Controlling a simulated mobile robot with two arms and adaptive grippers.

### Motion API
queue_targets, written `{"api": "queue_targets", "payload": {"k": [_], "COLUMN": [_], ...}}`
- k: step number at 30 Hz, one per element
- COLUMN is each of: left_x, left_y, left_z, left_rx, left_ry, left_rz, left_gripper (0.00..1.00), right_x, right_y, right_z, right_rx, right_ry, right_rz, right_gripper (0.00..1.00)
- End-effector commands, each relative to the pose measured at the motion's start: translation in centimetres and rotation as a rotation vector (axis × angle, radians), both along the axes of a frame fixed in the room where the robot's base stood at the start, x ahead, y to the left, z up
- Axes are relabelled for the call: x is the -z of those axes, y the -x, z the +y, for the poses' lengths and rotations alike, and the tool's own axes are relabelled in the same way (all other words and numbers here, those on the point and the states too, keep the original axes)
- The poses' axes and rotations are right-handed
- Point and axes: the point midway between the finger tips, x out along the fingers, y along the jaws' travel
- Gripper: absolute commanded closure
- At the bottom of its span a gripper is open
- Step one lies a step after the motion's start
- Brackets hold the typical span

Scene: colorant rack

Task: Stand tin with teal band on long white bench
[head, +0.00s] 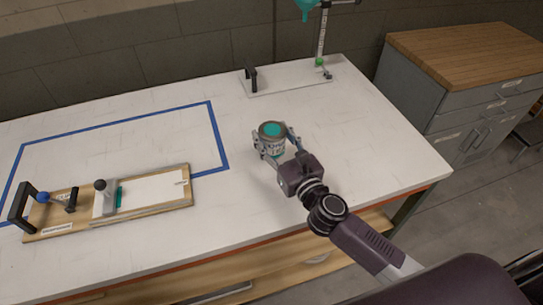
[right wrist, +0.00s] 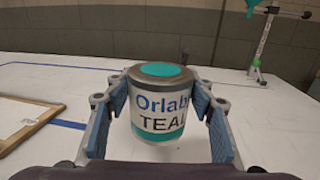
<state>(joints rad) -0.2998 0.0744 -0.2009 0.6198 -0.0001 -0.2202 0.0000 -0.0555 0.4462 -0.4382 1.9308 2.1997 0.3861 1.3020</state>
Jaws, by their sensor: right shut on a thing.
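The tin with the teal band (head: 272,144) is upright over the middle-right part of the long white bench (head: 330,125). It has a teal disc on its grey lid and a white label. In the right wrist view the tin (right wrist: 159,104) reads "Orlab" and "TEAL" above the teal band. My right gripper (head: 274,146) is shut on the tin, with one finger on each side. I cannot tell whether the tin's base touches the bench top. My left gripper is not in view.
A wooden board with a clamp (head: 150,208) lies at the left, across a blue tape outline (head: 219,135). A white plate with a black handle (head: 285,86) and a stand with a teal funnel (head: 321,40) are at the back. Bench around the tin is clear. A grey cabinet (head: 440,95) stands right.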

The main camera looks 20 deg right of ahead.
Motion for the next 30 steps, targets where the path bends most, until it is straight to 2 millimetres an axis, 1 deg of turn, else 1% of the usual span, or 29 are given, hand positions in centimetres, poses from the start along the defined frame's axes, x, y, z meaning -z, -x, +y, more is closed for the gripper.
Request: {"api": "queue_targets", "payload": {"k": [1, 3, 7, 12, 15, 24, 29, 30], "left_x": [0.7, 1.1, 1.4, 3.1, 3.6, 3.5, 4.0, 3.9], "left_y": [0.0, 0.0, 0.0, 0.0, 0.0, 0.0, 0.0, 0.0], "left_z": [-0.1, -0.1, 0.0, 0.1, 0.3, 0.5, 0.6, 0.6], "left_rx": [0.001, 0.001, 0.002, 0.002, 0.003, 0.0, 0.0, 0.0], "left_ry": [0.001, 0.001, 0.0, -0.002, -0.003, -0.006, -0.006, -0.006], "left_rz": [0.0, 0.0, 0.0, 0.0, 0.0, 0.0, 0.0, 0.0], "left_gripper": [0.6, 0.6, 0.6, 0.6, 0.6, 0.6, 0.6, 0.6], "right_x": [1.2, 1.9, 2.7, 5.5, 6.5, 6.5, 7.0, 6.9], "right_y": [0.0, 0.0, 0.0, 0.0, 0.0, 0.0, 0.0, 0.0], "right_z": [0.0, 0.0, 0.0, 0.0, 0.0, 0.0, 0.0, 0.0], "right_rx": [0.0, 0.001, 0.0, 0.002, 0.0, -0.001, -0.001, -0.001], "right_ry": [0.0, -0.001, 0.001, 0.0, -0.001, 0.002, 0.001, 0.001], "right_rz": [0.001, -0.001, -0.001, -0.001, -0.001, -0.002, -0.002, -0.001], "right_gripper": [0.78, 0.78, 0.78, 0.78, 0.78, 0.78, 0.78, 0.47]}}
